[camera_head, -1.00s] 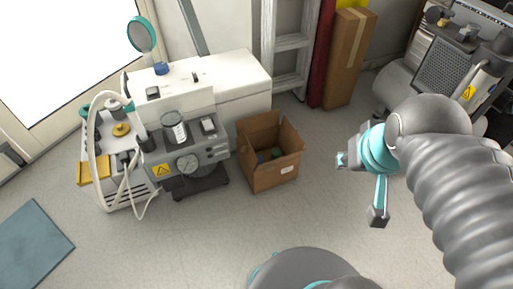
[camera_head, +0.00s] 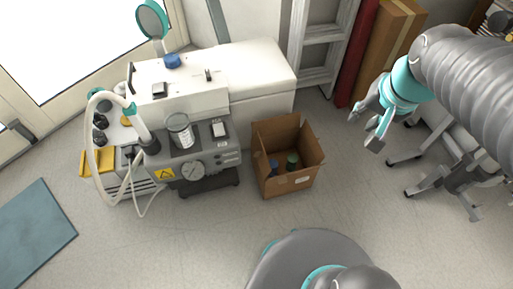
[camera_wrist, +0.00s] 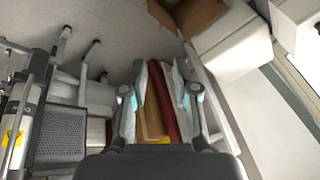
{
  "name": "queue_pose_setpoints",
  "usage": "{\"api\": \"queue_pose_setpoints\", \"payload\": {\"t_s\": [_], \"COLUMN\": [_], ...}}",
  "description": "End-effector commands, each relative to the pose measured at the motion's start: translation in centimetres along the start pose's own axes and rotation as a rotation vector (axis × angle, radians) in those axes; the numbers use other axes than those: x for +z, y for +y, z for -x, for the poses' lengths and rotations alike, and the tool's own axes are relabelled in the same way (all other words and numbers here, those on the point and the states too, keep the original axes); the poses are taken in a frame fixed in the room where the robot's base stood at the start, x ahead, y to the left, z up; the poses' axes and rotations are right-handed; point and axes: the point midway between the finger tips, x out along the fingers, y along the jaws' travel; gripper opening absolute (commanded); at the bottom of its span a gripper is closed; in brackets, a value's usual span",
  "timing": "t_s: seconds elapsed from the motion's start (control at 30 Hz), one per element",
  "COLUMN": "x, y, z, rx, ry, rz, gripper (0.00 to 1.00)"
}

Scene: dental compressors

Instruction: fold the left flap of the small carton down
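The small carton (camera_head: 288,184) is an open brown box on the floor in the middle of the head view. Its top is open, and I see a blue thing and a green thing inside. Its flaps seem to stand up around the opening; I cannot clearly tell the left flap from the wall. My gripper (camera_head: 366,130) is open and empty, right of the carton, above it and apart from it. In the wrist view, both fingers of my gripper (camera_wrist: 165,100) are spread, and brown cardboard, seemingly the carton (camera_wrist: 188,14), is cut off at the top edge.
A grey compressor unit (camera_head: 212,163) with a gauge and hose stands close left of the carton. A white cabinet (camera_head: 262,75) is behind it. A ladder (camera_head: 322,45), a red post (camera_head: 358,50) and a tall brown box (camera_head: 388,38) stand behind right. The floor in front is clear.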

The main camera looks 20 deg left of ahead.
Motion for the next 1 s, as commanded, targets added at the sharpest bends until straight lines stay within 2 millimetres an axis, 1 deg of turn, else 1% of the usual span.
{"api": "queue_pose_setpoints", "payload": {"t_s": [0.03,0.17,0.2,0.37,0.47,0.5,0.57,0.73,0.9,1.0], "x": [-0.8,-2.7,-3.1,-4.6,-5.1,-5.2,-5.3,-4.9,-3.4,-2.4], "y": [-1.0,-3.5,-4.2,-7.3,-9.2,-9.9,-11.0,-13.8,-16.0,-17.0], "z": [-1.3,-4.3,-5.4,-9.9,-13.1,-14.5,-16.6,-22.9,-29.3,-32.5], "rx": [-0.008,-0.028,-0.032,-0.036,-0.032,-0.027,-0.019,0.016,0.068,0.098], "ry": [-0.034,-0.105,-0.128,-0.217,-0.271,-0.293,-0.325,-0.411,-0.488,-0.521], "rz": [-0.033,-0.129,-0.157,-0.278,-0.354,-0.385,-0.432,-0.565,-0.697,-0.762], "gripper": [0.29,0.29,0.29,0.29,0.29,0.29,0.29,0.29,0.29,0.29]}}
